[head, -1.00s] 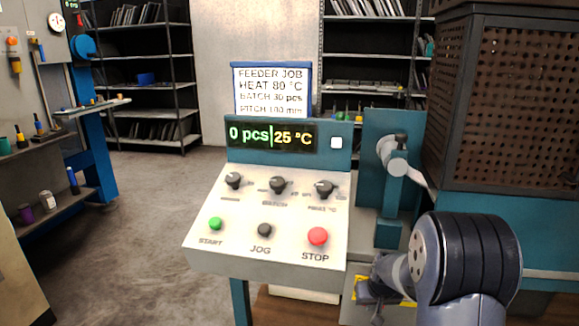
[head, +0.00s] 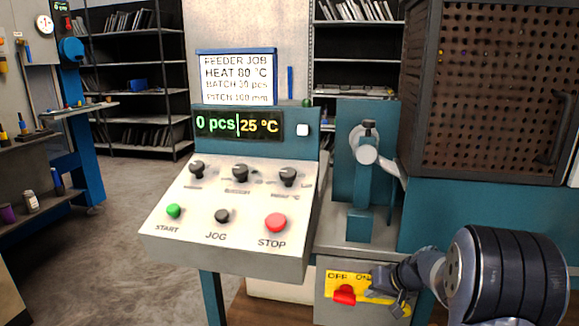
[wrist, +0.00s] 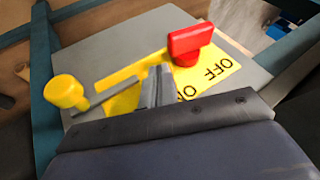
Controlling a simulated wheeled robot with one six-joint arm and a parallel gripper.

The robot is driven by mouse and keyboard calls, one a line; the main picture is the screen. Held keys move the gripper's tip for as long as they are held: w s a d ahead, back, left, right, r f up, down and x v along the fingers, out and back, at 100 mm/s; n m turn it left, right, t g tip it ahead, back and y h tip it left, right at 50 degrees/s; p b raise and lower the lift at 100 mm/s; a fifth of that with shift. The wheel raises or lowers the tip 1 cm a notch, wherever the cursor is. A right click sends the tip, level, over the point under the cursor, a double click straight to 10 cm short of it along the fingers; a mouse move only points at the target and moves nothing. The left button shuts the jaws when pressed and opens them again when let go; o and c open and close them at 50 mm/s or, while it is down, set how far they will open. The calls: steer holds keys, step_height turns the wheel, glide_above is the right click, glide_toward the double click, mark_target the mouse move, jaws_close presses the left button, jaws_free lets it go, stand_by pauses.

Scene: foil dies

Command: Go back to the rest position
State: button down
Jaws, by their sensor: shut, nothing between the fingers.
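My gripper (head: 398,308) is at the lower right of the head view, in front of the right part of a yellow OFF/ON plate (head: 336,276). The plate carries a red switch handle (head: 344,294), just left of my gripper. In the wrist view the shut, empty fingers (wrist: 157,85) show over the yellow plate, with the red handle (wrist: 190,42) beyond them, beside the word OFF. I cannot tell whether the fingertips touch the plate. A yellow knob (wrist: 65,92) stands at the left of the wrist view.
A control panel (head: 225,225) with knobs and START, JOG and STOP buttons is left of my arm. Its display (head: 238,125) reads 0 pcs, 25 °C. A job sign (head: 238,78) stands above. A perforated cage (head: 495,90) rises at the right. Open floor (head: 120,240) lies left.

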steer(key=p+v, duration=0.1)
steer(key=v, duration=0.2)
steer(key=shift+s+d, duration=0.15)
steer(key=shift+d, duration=0.1)
steer(key=shift+f, duration=0.2)
